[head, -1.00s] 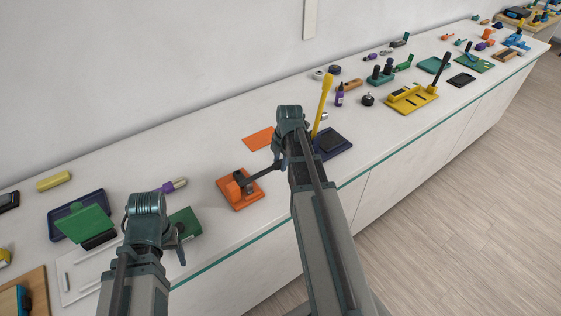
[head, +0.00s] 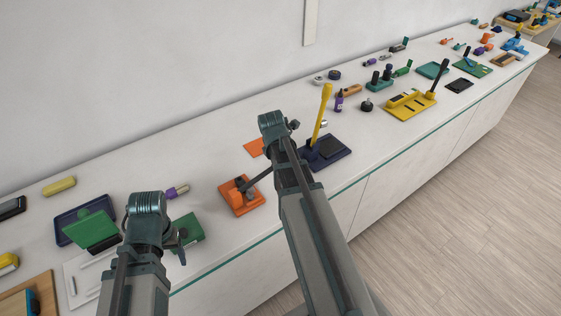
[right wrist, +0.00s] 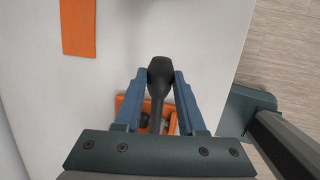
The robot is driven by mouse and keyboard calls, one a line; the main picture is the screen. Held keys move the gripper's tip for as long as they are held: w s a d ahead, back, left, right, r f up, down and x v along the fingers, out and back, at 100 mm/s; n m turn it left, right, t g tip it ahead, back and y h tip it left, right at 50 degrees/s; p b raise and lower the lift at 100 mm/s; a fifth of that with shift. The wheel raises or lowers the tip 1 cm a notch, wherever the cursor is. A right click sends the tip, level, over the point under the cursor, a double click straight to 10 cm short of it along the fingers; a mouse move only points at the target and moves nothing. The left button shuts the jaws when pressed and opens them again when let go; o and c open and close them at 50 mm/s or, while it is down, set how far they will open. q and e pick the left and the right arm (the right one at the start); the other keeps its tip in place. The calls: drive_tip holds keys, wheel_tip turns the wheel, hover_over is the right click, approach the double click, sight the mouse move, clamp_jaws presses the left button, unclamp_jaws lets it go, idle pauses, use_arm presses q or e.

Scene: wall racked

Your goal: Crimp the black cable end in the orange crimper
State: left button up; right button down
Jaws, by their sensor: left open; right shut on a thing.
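The orange crimper (head: 226,189) stands on the bench, with a dark lever slanting up to the right towards my right wrist. In the right wrist view, my right gripper (right wrist: 160,88) is shut on the black lever handle (right wrist: 160,73), one finger on each side. Part of the crimper's orange base (right wrist: 172,126) shows beyond the fingers. In the head view my right arm hides that grip. My left gripper (head: 181,245) is open near the green plate, to the left of the crimper. I cannot make out the black cable end; a dark part sits on the crimper.
An orange sheet (head: 254,147) lies behind the crimper. A navy base (head: 336,158) with a yellow lever (head: 322,112) stands close right of my right arm. A green plate (head: 188,226) and a purple-handled tool (head: 172,192) lie to the left.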

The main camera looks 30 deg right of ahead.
drive_tip(key=a+r+h, duration=0.1)
drive_tip(key=r, duration=0.1)
drive_tip(key=a+r+h+p, duration=0.2)
drive_tip(key=r, duration=0.1)
drive_tip(key=shift+s+a+r+h, duration=0.15)
drive_tip(key=shift+r+h, duration=0.15)
drive_tip(key=shift+h, duration=0.1)
use_arm(q)
drive_tip(key=shift+r, duration=1.3)
use_arm(e)
drive_tip(key=a+r+t+h, duration=0.1)
drive_tip(key=a+r+h, duration=0.3)
drive_tip(key=a, duration=0.3)
drive_tip(key=shift+s+a+r+n, duration=0.2)
drive_tip(key=shift+s+r+n, duration=0.15)
drive_tip(key=shift+r, duration=0.45)
drive_tip(key=c, duration=0.5)
unclamp_jaws()
drive_tip(key=shift+w+a, duration=0.1)
drive_tip(key=shift+a, duration=0.05)
drive_tip(key=shift+r, duration=0.1)
